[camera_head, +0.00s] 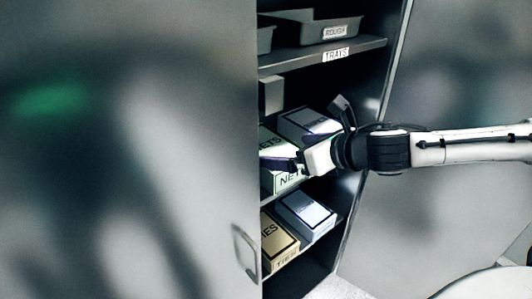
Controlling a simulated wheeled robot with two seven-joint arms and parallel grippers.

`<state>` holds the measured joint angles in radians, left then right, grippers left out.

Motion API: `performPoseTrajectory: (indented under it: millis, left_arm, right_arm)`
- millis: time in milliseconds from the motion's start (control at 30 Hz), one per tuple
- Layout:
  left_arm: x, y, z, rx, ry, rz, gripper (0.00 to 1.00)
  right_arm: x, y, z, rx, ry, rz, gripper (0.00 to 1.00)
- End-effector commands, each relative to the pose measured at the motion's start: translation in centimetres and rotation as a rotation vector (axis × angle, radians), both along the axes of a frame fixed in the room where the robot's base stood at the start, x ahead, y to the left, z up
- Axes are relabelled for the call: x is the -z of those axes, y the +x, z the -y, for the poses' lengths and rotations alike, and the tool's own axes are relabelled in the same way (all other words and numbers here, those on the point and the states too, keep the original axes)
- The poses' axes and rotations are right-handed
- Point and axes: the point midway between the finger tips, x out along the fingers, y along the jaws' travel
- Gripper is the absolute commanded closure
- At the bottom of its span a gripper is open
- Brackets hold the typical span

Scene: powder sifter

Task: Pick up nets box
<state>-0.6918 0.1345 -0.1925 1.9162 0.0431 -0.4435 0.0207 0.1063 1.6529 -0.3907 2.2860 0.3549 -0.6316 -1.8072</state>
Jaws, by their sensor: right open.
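The nets box (288,181) is a pale box with dark NETS lettering on its top and front. It sits on the middle shelf inside the open cabinet, close to the left door edge. My right gripper (282,158) reaches in from the right and is open at the box, with its fingers over the box's upper part. The gripper and its wrist hide part of the box. I cannot tell whether the fingers touch it. My left gripper is out of view.
Another box (306,123) stands behind on the same shelf. Below are a tan TIES box (277,240) and a pale box (306,215). Grey trays (318,28) are on the top shelf. A grey door with a handle (243,254) bounds the left side.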

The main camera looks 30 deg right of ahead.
Motion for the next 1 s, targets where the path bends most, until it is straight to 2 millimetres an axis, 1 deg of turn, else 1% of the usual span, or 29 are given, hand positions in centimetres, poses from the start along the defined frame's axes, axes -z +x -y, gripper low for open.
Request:
performPoseTrajectory:
  millis: [100, 200, 467, 667, 833, 1000]
  left_arm:
    - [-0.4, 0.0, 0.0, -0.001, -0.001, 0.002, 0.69]
    - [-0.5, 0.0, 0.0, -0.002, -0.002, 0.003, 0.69]
    - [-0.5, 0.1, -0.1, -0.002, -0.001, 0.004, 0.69]
    - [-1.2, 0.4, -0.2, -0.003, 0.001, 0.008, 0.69]
    - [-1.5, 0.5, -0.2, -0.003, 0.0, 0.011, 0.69]
    - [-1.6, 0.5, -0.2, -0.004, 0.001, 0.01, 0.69]
  right_arm:
    - [0.2, 0.9, -0.1, 0.002, 0.008, 0.003, 0.0]
    - [0.6, 1.3, -0.2, 0.001, 0.005, 0.001, 0.0]
    - [0.9, 2.0, -0.3, -0.001, 0.004, -0.001, 0.0]
    - [1.2, 3.8, -0.5, -0.001, 0.009, 0.0, 0.0]
    - [2.1, 5.6, -0.6, -0.002, 0.008, -0.001, 0.0]
    - [2.7, 6.5, -0.7, -0.004, 0.003, -0.003, 0.0]
